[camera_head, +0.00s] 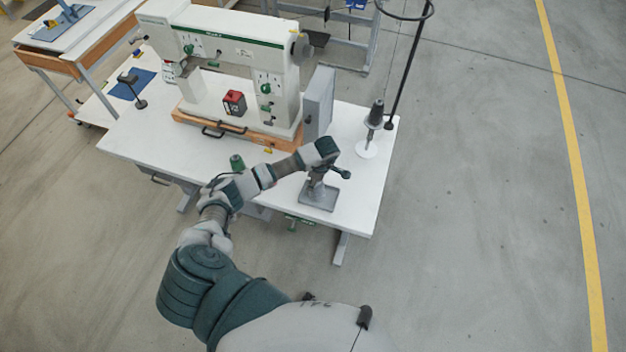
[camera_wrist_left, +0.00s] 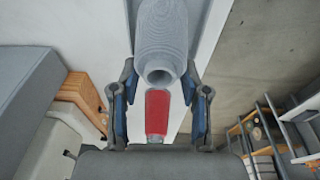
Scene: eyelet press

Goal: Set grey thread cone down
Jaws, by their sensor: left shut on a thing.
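The grey thread cone (camera_wrist_left: 163,32) shows ribbed and pale grey at the top of the left wrist view, its narrow hollow end toward the camera. My left gripper (camera_wrist_left: 160,78) is shut on it, one finger on each side of that end. In the head view my left arm reaches over the right part of the white table (camera_head: 350,205); the cone in its grip cannot be made out clearly there. A red tapered thing (camera_wrist_left: 157,112) shows between the fingers in the wrist view; I cannot tell what it is. My right gripper is out of view.
A grey plate (camera_head: 318,196) lies under my wrist near the table's front edge. The large white machine (camera_head: 215,40) and a grey box (camera_head: 318,100) stand behind.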

